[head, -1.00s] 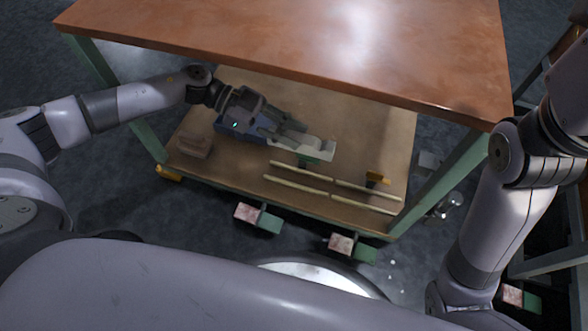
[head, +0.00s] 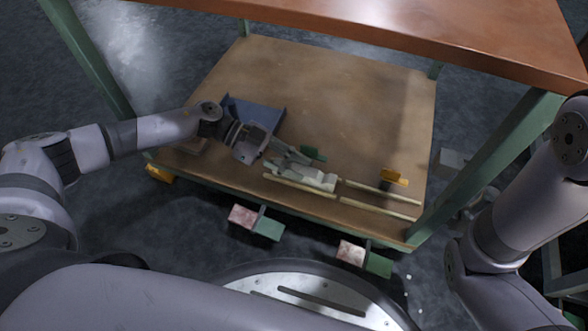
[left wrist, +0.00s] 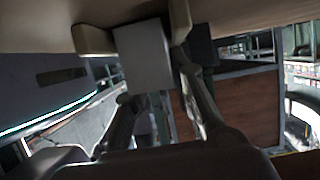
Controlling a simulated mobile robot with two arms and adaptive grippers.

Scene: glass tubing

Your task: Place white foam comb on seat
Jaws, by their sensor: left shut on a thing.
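The white foam comb (head: 318,179) is held low over the lower shelf in the head view. My left gripper (head: 292,164) is shut on it, with the fingers on its left part. In the left wrist view, a pale block (left wrist: 146,55), apparently the comb, sits between the fingers. The comb overlaps the left ends of the pale strips; the near left strip (head: 300,187) shows in front of it and the far left one is hidden. I cannot tell whether the comb touches the strips or shelf, or which part is the seat. My right gripper is out of view.
A blue tray (head: 268,114) lies behind my left gripper. A green block (head: 313,153) stands just behind the comb, and a yellow piece (head: 393,178) stands to the right. The brown tabletop (head: 460,32) overhangs the shelf. The shelf's back (head: 340,90) is clear.

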